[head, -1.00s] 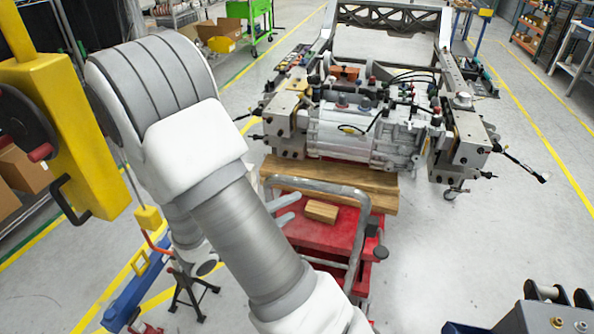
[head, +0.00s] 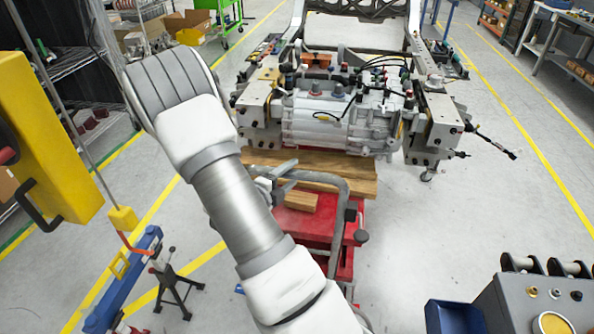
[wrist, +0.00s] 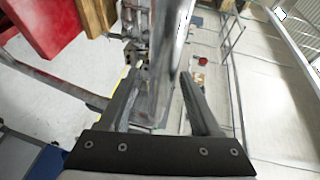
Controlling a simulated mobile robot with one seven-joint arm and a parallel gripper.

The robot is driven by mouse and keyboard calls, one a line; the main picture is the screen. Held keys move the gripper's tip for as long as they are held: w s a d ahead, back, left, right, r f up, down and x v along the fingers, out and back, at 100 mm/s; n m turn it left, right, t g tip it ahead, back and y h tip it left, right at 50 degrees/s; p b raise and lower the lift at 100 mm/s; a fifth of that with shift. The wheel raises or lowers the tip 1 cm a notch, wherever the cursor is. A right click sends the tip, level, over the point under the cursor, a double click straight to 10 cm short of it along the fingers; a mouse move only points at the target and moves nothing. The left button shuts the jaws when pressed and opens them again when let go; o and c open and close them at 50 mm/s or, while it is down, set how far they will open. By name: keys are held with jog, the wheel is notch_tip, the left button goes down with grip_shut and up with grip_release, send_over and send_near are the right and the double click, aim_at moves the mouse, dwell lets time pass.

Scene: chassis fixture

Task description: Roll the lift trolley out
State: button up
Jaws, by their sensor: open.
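The lift trolley has a red top (head: 312,232) and a grey tubular push handle (head: 345,230). It stands in front of the chassis, under wooden boards (head: 345,180). My gripper (head: 272,176) is at the left upper part of the handle, partly hidden behind my forearm. In the wrist view, my gripper (wrist: 160,92) is open, and a grey tube of the handle (wrist: 168,50) runs between its two fingers. I cannot tell whether the fingers touch it. The red top (wrist: 48,25) shows at the upper left there. The trolley's wheels are hidden.
A silver drive unit (head: 330,120) sits in the chassis above the boards. A yellow hoist post (head: 45,140) and a blue beam on a black stand (head: 170,285) are at the left. A grey bench unit (head: 530,300) is at the lower right.

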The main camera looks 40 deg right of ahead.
jog(key=x, duration=0.3)
jog(key=shift+w+d+f, duration=0.1)
jog(key=shift+w+d, duration=0.05)
jog(key=shift+d, duration=0.15)
grip_shut()
dwell(1.2)
